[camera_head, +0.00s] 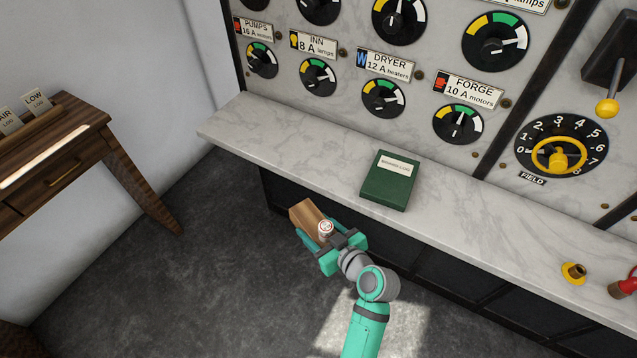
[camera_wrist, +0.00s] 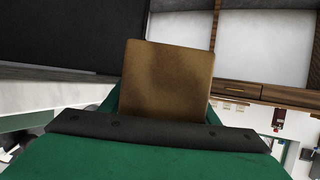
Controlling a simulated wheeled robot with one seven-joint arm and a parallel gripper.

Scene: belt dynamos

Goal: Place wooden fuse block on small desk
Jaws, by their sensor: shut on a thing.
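The wooden fuse block (camera_head: 304,213) is a brown block held in my gripper (camera_head: 322,238). The gripper is shut on it, above the grey floor and in front of the marble ledge. In the wrist view the block (camera_wrist: 168,80) fills the middle, sticking out past the green gripper (camera_wrist: 165,120). The small desk (camera_head: 60,165) is dark wood with a brass-handled drawer, at the left of the head view, apart from the gripper. What seems to be the same desk shows at the right of the wrist view (camera_wrist: 240,91).
The marble ledge (camera_head: 250,120) runs below a panel of gauges. Two small signs (camera_head: 35,99) stand at the desk's back. Open floor (camera_head: 200,270) lies between the desk and my gripper.

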